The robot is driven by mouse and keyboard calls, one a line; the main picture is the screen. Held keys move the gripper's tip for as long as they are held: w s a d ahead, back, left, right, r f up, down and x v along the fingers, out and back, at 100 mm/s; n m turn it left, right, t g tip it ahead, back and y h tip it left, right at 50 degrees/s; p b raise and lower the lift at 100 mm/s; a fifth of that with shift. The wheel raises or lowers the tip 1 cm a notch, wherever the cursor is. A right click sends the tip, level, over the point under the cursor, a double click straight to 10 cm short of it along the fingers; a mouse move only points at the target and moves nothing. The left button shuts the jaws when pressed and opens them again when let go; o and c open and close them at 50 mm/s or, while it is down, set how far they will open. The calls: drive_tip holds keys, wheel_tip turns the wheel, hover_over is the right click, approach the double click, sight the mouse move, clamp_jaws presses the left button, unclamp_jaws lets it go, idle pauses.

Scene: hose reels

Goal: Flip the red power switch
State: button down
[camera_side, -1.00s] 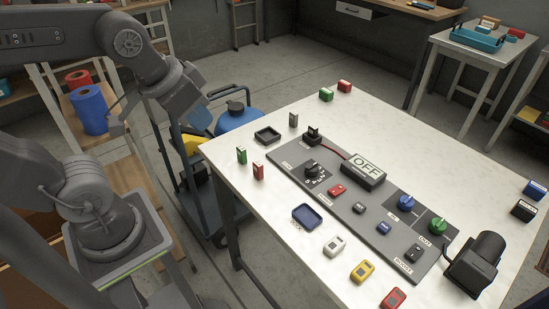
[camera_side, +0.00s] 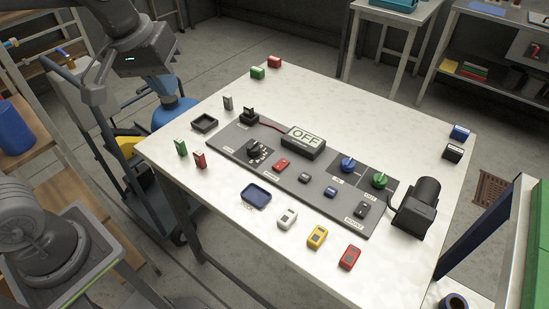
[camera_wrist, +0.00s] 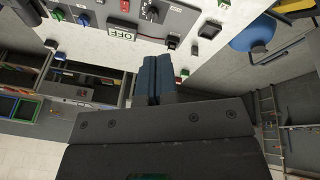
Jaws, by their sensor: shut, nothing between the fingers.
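The red power switch (camera_side: 281,165) is a small red rocker on the grey control panel (camera_side: 229,141), between the black dial (camera_side: 258,150) and a small dark switch (camera_side: 305,178). It also shows at the top edge of the wrist view (camera_wrist: 126,5). The display box (camera_side: 304,141) behind it reads OFF. My gripper (camera_wrist: 157,62) is shut and empty, its two blue-grey fingers together. It is off the table's left side, well apart from the switch. In the side view my arm's end is at the upper left and the fingertips are hard to make out.
Blue (camera_side: 348,164) and green (camera_side: 379,180) knobs and a black motor-like unit (camera_side: 416,207) are at the panel's right. Several loose coloured blocks, a blue tray (camera_side: 257,195) and a black tray (camera_side: 204,123) lie around it. A blue tank on a cart stands left of the table.

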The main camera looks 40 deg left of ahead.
drive_tip(key=w+d+f+n+g, duration=0.1)
drive_tip(key=w+d+f+n, duration=0.15)
drive_tip(key=w, duration=0.35)
drive_tip(key=w+d+f+n+g, duration=0.1)
drive_tip(key=w+n, duration=0.3)
drive_tip(key=w, duration=0.1)
drive_tip(key=n+g, duration=0.3)
drive_tip(key=n, duration=0.3)
hover_over(277, 167)
drive_tip(key=w, duration=0.2)
wheel_tip(277, 167, down, 10)
drive_tip(key=shift+f, duration=0.45)
drive_tip(key=f, duration=0.4)
drive_tip(key=s+f, duration=0.1)
drive_tip(key=f, duration=0.9)
drive_tip(key=shift+s, duration=0.35)
drive_tip(key=shift+s+f, duration=0.15)
drive_tip(key=shift+f, duration=0.15)
drive_tip(key=shift+r, duration=0.1)
